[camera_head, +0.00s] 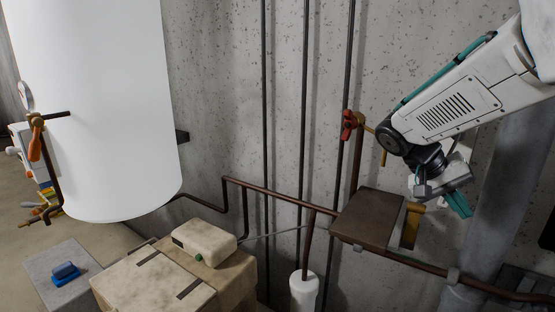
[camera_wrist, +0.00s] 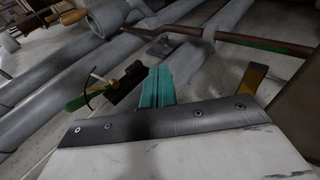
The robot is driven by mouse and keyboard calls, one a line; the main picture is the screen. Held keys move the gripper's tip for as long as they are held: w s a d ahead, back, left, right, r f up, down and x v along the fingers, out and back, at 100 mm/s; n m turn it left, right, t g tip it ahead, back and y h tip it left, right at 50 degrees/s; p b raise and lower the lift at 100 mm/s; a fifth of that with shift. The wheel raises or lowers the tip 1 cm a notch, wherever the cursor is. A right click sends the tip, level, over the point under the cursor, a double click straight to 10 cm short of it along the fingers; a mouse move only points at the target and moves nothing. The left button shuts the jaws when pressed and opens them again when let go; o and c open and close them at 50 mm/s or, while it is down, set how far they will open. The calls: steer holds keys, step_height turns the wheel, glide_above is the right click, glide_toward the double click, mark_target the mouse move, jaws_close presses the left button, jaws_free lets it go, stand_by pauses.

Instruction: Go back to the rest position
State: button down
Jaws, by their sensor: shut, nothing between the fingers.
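My gripper (camera_head: 459,204) hangs at the right of the head view, at the end of my arm, pointing down. Its teal fingers are together with nothing between them. It is to the right of a flat brown box (camera_head: 367,218) and near a yellow-brown bracket (camera_head: 411,226); the exact gap cannot be told. In the wrist view the teal fingers (camera_wrist: 157,88) also show side by side and empty. No beam scale can be made out clearly.
A red valve (camera_head: 349,124) and rusty pipes (camera_head: 290,200) run along the concrete wall. A large white tank (camera_head: 95,110) hangs at left. A beige device (camera_head: 204,241) sits on a box. Thick grey pipes (camera_wrist: 60,75) and a green-handled tool (camera_wrist: 76,103) show in the wrist view.

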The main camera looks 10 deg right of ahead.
steer(key=s+a+f+n+t+y, duration=0.2)
steer(key=s+a+n+t+y, duration=0.3)
steer(key=s+a, duration=1)
steer(key=shift+a+n+y, duration=1.2)
steer(key=shift+a+y, duration=0.2)
steer(key=shift+a, duration=0.7)
steer(key=shift+s, duration=0.1)
